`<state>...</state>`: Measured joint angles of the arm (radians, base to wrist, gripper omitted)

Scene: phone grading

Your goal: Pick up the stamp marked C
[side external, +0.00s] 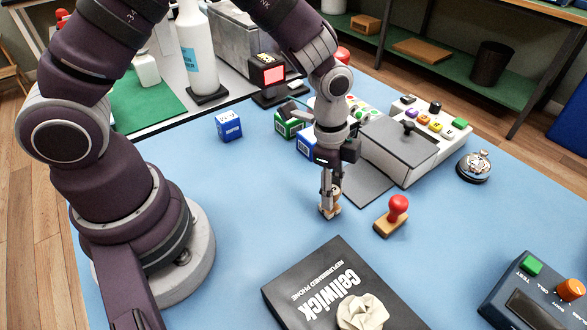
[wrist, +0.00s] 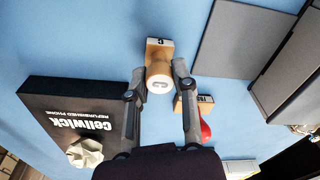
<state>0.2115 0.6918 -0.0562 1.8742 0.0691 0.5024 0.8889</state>
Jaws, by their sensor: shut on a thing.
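A black Cellwick phone box (side external: 330,285) with a crumpled pale lump (side external: 362,312) on it lies in front. A grey machine with coloured buttons (side external: 415,140), a bell (side external: 474,166) and small blue and green boxes (side external: 287,123) stand behind. A button panel (side external: 540,290) is front right.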

